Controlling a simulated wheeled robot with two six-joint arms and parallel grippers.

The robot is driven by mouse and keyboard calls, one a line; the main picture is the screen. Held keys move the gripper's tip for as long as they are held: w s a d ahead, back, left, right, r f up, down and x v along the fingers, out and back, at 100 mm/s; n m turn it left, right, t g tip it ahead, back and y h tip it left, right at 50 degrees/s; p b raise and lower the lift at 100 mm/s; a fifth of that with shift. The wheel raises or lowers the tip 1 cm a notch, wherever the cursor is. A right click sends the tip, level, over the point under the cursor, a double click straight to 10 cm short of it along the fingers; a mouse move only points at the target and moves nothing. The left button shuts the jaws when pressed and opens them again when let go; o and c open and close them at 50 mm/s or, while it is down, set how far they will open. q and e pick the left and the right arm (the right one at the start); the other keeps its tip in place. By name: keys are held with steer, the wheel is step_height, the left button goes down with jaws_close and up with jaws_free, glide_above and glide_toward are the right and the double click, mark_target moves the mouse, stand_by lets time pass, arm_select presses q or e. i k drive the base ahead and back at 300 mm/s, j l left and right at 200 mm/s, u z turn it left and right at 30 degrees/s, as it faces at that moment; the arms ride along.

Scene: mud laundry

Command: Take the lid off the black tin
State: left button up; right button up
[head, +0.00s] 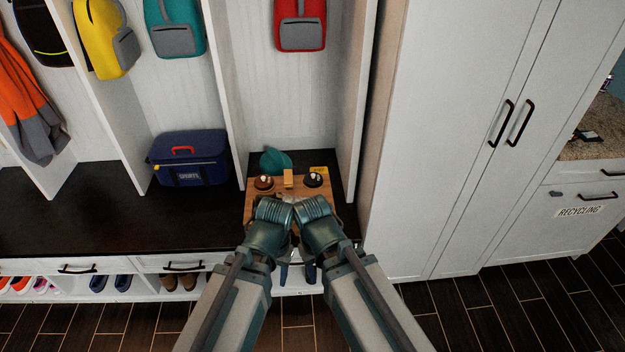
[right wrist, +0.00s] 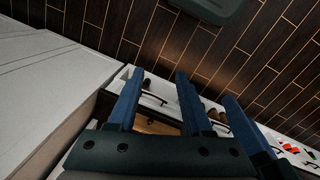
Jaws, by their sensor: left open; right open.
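A wooden tray (head: 250,212) stands on the dark bench, partly hidden by my arms. On it, at the back right, is a small dark round tin (head: 314,179) with a pale spot on top, apparently the black tin with its lid on. A brown-red round tin (head: 264,183) is at the back left, with a tan block (head: 288,180) between them. My left gripper (head: 284,271) and right gripper (head: 311,271) are largely hidden by my wrists, low at the bench's front and apart from the tin. The right gripper's blue fingers (right wrist: 157,90) are open and empty in the right wrist view.
A teal cap-like item (head: 276,160) lies behind the tray and a yellow label (head: 319,170) is at its back edge. A blue cooler bag (head: 188,158) sits left. Cubby dividers flank the tray, and a tall white cabinet (head: 455,130) stands right.

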mark_target(314, 178)
steer(key=i+j, duration=0.2)
steer(key=i, duration=0.2)
steer(key=i+j, duration=0.25)
steer(key=i, duration=0.2)
steer(key=i+j, duration=0.2)
steer(key=i, duration=0.2)
steer(key=z, duration=0.05)
